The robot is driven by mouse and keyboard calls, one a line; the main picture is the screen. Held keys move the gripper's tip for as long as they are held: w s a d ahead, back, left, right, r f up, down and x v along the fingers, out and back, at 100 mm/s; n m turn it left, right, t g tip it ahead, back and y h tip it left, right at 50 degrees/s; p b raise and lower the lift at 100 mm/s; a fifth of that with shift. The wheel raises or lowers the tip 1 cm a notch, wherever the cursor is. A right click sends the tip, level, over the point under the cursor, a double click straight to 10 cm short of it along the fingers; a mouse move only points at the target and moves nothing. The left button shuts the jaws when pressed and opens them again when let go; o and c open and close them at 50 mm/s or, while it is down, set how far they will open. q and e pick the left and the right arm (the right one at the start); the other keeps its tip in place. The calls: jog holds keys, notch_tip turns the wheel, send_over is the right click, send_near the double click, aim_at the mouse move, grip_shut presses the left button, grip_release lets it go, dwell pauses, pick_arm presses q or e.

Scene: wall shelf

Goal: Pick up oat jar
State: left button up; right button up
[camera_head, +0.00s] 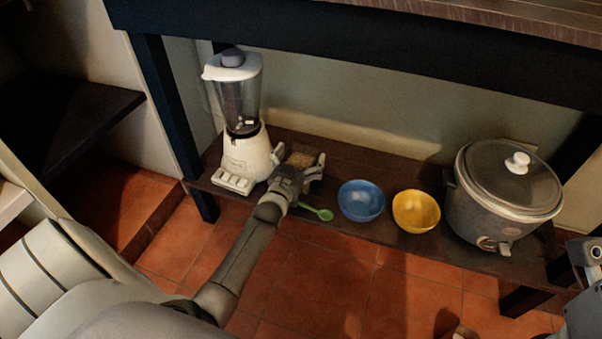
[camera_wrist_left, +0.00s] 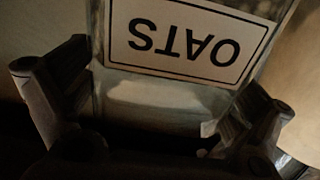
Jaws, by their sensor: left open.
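The oat jar (camera_head: 299,160) stands on the low shelf, between the blender and the blue bowl; in the head view mostly its tan top shows behind my gripper. In the left wrist view the jar (camera_wrist_left: 140,92) is close, and its "OATS" label reads upside down. My left gripper (camera_head: 298,169) is at the jar. Its fingers (camera_wrist_left: 165,125) are open, one on each side of the jar. I cannot tell whether they touch it. Part of my right arm shows at the right edge of the head view, but its fingers are not clear.
A white blender (camera_head: 245,155) stands just left of the jar. A green spoon (camera_head: 318,212), a blue bowl (camera_head: 361,201), a yellow bowl (camera_head: 416,211) and a large cooker (camera_head: 503,190) are to the right. The dark upper board (camera_head: 370,55) overhangs the shelf (camera_head: 385,232).

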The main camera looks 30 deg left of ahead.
pick_arm(q)
jog(key=shift+c, duration=0.4)
jog(key=c, duration=1.7)
jog(key=shift+r, duration=0.1)
jog(key=shift+c, duration=0.7)
jog(key=shift+r, duration=0.1)
